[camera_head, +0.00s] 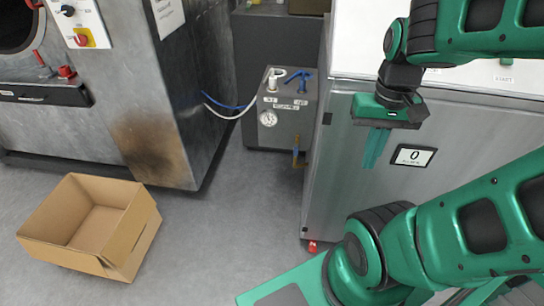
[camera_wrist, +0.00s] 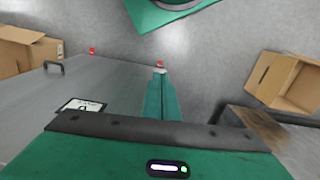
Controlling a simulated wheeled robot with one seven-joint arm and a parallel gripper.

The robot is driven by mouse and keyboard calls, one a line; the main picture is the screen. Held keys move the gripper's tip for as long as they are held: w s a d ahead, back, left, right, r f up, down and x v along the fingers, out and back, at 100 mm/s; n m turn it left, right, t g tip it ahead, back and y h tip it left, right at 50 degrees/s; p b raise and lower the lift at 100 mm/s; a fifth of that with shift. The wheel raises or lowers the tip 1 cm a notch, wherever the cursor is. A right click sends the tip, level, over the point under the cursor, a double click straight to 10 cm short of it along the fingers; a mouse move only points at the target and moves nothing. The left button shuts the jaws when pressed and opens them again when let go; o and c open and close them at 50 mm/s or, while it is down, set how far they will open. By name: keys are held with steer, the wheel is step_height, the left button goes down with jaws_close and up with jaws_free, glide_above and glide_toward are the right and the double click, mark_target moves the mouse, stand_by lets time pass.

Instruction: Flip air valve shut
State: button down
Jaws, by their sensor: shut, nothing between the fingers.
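A small dark grey box (camera_head: 283,130) stands on the floor at the back middle of the head view. On its top are a white valve or fitting (camera_head: 275,76) and a blue valve handle (camera_head: 299,79). Their labels are too small to read, so I cannot tell which is the air valve. A round gauge (camera_head: 268,118) is on its front. My gripper (camera_head: 371,166) is shut and empty, pointing down, to the right of the box and apart from it. The closed fingers also show in the wrist view (camera_wrist: 160,80); no valve shows there.
A steel cabinet (camera_head: 340,190) with a display (camera_head: 413,156) stands beside my gripper. Blue and white hoses (camera_head: 225,108) run from the box to a large machine (camera_head: 110,100) at left. An open cardboard box (camera_head: 125,235) sits on the floor. Floor between them is clear.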

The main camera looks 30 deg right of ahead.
steer(key=w+a+f+n+t+h, duration=0.1)
steer(key=w+a+f+n, duration=0.2)
steer(key=w, duration=0.4)
steer(key=w+a+f+n+t, duration=0.1)
steer(key=w+a+n, duration=0.25)
steer(key=w, duration=0.35)
steer(key=w+a+f+n+h, duration=0.1)
steer(key=w+a+f+n, duration=0.2)
steer(key=w+n, duration=0.3)
steer(key=w+d+f+m+t+h, duration=0.2)
steer(key=w+f+m+t+h, duration=0.1)
steer(key=f+m, duration=0.6)
steer(key=w+d+f+m+t+h, duration=0.2)
steer(key=f+m+h, duration=0.3)
steer(key=f+m, duration=0.4)
steer(key=w+d+f+m+t+h, duration=0.3)
steer(key=f+m, duration=0.7)
steer(key=m, duration=0.7)
steer(key=shift+w+t+h, duration=0.4)
steer(key=shift+w+h, duration=0.3)
steer(key=shift+h, duration=0.1)
steer(key=shift+d+f, duration=0.1)
steer(key=shift+f, duration=0.05)
